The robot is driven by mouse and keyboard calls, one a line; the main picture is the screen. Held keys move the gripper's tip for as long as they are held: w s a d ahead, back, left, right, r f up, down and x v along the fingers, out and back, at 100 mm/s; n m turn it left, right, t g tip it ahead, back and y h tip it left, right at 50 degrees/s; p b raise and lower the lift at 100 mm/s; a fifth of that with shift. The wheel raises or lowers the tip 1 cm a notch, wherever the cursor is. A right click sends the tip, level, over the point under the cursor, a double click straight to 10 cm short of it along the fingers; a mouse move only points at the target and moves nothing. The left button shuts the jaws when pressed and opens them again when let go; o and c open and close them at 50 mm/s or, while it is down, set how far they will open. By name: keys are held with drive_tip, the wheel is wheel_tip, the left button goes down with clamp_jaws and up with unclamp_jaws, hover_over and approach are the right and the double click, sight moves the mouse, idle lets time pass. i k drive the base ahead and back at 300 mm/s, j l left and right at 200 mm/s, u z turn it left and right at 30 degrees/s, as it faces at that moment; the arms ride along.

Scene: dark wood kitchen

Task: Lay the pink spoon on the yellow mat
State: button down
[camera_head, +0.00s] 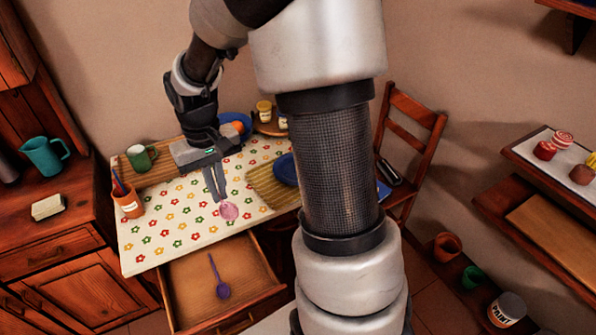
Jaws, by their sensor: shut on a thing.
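My gripper (221,197) points down over the flowered tablecloth and is shut on the pink spoon (229,212). The spoon's pink bowl shows just below the fingertips; its handle is mostly hidden by the fingers. The yellow mat (262,188), woven and olive-toned, lies on the table to the right of the gripper. A blue plate (286,169) rests on its right part, and my arm hides some of that side. In the picture the spoon is left of and below the mat; its height above the cloth is hard to tell.
An open drawer (185,285) below the table's front edge holds a purple spoon (222,290). A terracotta cup (128,205) with utensils and a green mug (141,157) stand at the table's left. A blue bowl (236,120) and jars stand behind. A chair (412,140) is at right.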

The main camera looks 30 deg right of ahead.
sight(281, 204)
drive_tip(key=l+u, duration=0.2)
drive_tip(key=l, duration=0.75)
drive_tip(key=k+l+u, duration=0.1)
drive_tip(key=l+u, duration=0.15)
drive_tip(key=l, duration=0.65)
